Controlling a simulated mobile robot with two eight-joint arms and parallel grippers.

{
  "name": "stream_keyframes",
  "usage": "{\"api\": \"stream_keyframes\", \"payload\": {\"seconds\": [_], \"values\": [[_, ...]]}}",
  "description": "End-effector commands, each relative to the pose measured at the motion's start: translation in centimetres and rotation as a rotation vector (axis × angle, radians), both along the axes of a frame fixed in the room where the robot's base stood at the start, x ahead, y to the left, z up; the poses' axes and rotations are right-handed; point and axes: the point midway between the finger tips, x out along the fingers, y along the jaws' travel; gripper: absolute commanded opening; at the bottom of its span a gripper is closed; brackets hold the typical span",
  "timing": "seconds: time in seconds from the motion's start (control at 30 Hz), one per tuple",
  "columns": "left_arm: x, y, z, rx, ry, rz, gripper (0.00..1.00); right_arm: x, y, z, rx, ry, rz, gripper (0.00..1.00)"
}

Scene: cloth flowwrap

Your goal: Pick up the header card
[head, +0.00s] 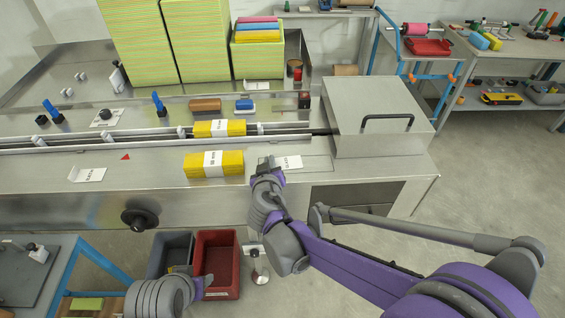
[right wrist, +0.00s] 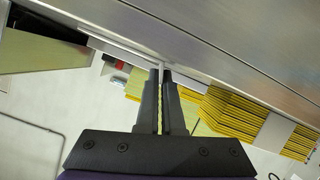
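The header card (head: 289,162) is a white printed card on the steel worktop, right of the front yellow stack. My right gripper (head: 270,164) is at the left part of this card. In the right wrist view my right gripper (right wrist: 161,72) has its fingers almost together, with their tips at a thin white strip (right wrist: 122,51) that looks like the card's edge. They appear shut on it, though the contact is small and partly hidden. My left gripper (head: 203,284) is low at the bottom, by the red bin; its finger opening is not clear.
A yellow banded stack (head: 200,165) lies left of the card; another (head: 208,128) sits in the conveyor channel. A second white card (head: 90,174) lies further left. A steel housing (head: 375,105) stands to the right. A red bin (head: 217,240) and grey bin (head: 171,244) are below.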

Motion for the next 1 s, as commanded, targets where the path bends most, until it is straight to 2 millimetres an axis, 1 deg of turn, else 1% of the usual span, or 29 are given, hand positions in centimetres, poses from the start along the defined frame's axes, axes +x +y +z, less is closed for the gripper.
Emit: {"api": "stream_keyframes", "payload": {"seconds": [0.33, 0.43, 0.57, 0.7, 0.8, 0.9, 1.0], "values": [[0.0, 0.0, 0.0, 0.000, 0.000, 0.000, 0.50, 0.0, 0.0, 0.1, 0.000, 0.000, 0.000, 0.00], [0.1, 0.0, 0.2, 0.000, -0.001, 0.000, 0.50, 0.0, 0.0, 0.7, 0.000, 0.000, 0.000, 0.00], [0.2, 0.0, 0.6, 0.000, -0.004, 0.000, 0.50, 0.0, 0.0, 2.8, 0.000, -0.001, 0.000, 0.00], [0.4, 0.0, 1.2, 0.000, -0.008, 0.000, 0.50, 0.0, 0.0, 5.8, 0.000, -0.001, 0.000, 0.00], [0.5, 0.0, 1.6, 0.000, -0.010, 0.000, 0.50, 0.0, 0.0, 7.7, 0.000, -0.001, 0.000, 0.00], [0.6, 0.0, 1.8, 0.000, -0.011, 0.000, 0.50, 0.0, 0.0, 9.0, 0.000, 0.000, 0.000, 0.00], [0.6, 0.0, 1.9, 0.000, -0.012, 0.000, 0.50, 0.0, 0.0, 9.8, 0.000, 0.000, 0.000, 0.00]]}}
